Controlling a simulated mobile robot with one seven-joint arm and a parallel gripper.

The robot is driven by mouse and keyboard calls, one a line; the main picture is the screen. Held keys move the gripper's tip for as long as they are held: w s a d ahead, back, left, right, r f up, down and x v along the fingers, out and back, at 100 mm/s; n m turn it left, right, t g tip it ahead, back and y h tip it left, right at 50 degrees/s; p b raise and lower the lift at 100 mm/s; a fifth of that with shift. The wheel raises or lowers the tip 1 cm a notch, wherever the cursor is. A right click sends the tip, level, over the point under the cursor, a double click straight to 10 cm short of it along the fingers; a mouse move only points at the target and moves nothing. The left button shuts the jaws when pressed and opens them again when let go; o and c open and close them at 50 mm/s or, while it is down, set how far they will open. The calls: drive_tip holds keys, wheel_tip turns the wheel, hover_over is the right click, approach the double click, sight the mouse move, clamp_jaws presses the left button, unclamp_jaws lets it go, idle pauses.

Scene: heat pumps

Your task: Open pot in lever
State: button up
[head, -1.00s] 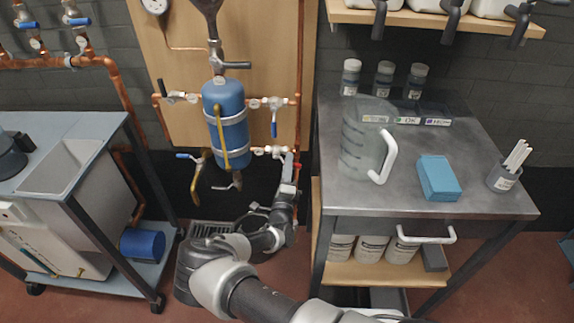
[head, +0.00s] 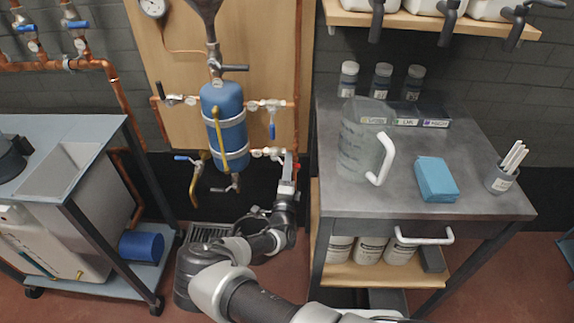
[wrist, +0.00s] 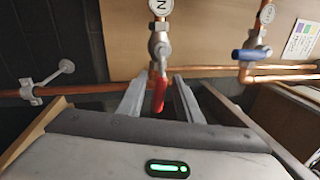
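The lever is a red handle (wrist: 159,92) hanging down from a metal valve (wrist: 159,45) in the wrist view. A round tag reading "IN" (wrist: 161,7) shows above that valve. My gripper (wrist: 160,88) is open, with one finger on each side of the red handle and a small gap visible on both sides. In the head view, my gripper (head: 288,170) is at the lower right of the blue pot (head: 223,125), by the pipe at the board's edge. Only a bit of red shows beside it there, and the fingers largely hide the valve.
A blue-handled valve (wrist: 250,54) is to the right on copper pipe in the wrist view. In the head view, a metal table (head: 330,200) with a clear jug (head: 362,140) stands right of my arm.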

drive_tip(key=shift+s+a, duration=0.1)
drive_tip(key=s+f+p, duration=0.3)
drive_tip(key=s, duration=1.4)
drive_tip(key=shift+a, duration=0.15)
drive_tip(key=shift+f, duration=0.1)
